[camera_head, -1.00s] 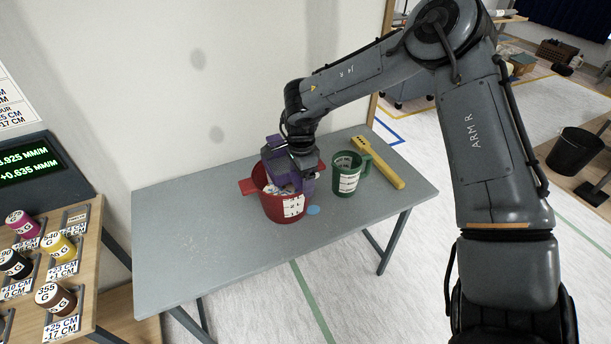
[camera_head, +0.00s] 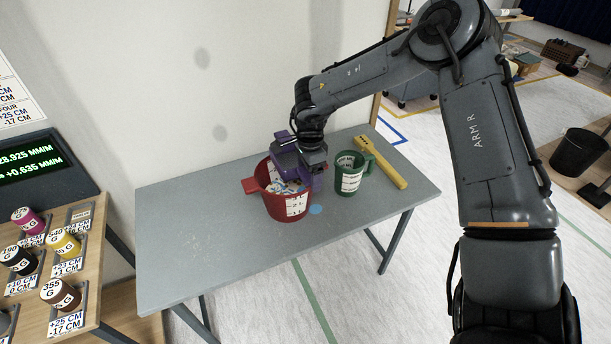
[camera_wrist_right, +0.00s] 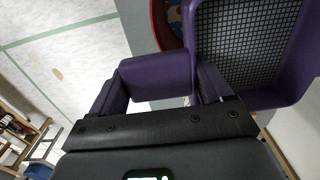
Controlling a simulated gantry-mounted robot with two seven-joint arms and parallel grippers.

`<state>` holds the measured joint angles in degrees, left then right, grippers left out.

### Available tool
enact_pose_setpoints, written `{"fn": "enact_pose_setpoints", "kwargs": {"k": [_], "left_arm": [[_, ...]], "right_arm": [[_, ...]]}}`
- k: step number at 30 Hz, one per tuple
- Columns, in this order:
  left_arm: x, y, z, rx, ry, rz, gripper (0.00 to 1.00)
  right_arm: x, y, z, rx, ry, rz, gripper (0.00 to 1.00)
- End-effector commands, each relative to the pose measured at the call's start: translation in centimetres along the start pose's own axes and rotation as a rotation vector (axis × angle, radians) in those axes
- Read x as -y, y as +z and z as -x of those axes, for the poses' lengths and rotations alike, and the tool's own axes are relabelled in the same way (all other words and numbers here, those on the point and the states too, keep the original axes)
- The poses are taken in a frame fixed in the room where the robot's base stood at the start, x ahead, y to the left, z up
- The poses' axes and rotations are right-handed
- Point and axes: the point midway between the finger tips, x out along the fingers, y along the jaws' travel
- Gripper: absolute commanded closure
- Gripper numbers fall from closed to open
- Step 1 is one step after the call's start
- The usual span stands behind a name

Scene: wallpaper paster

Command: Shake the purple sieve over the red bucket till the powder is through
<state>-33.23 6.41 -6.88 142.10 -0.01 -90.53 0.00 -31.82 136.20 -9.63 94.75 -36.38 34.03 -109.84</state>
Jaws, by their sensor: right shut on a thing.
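The red bucket (camera_head: 285,207) stands on the grey table and has a white label and a handle stub at its left. White and bluish stuff shows inside it. My right gripper (camera_head: 312,168) is at the bucket's upper right rim, shut on the purple sieve (camera_head: 285,148). In the right wrist view the sieve (camera_wrist_right: 196,40) shows its dark square mesh with no powder visible on the part in view. The bucket's red rim (camera_wrist_right: 164,28) shows below it. My right gripper's fingers (camera_wrist_right: 160,80) clasp the sieve's purple grip. My left gripper is not in view.
A green jug (camera_head: 349,180) with a white label stands close right of the bucket. A yellow tool (camera_head: 381,163) lies behind it. The grey table (camera_head: 210,245) is clear at the left. A rack with small coloured pots (camera_head: 62,243) stands at far left.

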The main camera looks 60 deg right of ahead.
Motion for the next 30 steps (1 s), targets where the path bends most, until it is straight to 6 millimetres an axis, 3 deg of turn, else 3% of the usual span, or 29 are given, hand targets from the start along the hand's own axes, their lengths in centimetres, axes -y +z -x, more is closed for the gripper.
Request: {"fn": "enact_pose_setpoints", "kwargs": {"k": [8,21,30], "left_arm": [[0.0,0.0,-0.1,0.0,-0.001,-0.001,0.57],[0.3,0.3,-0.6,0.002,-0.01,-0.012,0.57],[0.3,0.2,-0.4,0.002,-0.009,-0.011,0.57]], "right_arm": [[-0.2,0.6,0.0,0.0,-0.001,0.002,0.58],[-1.5,3.3,0.0,0.0,0.0,0.002,0.58],[-1.4,3.0,0.1,0.0,0.0,-0.001,0.58]]}}
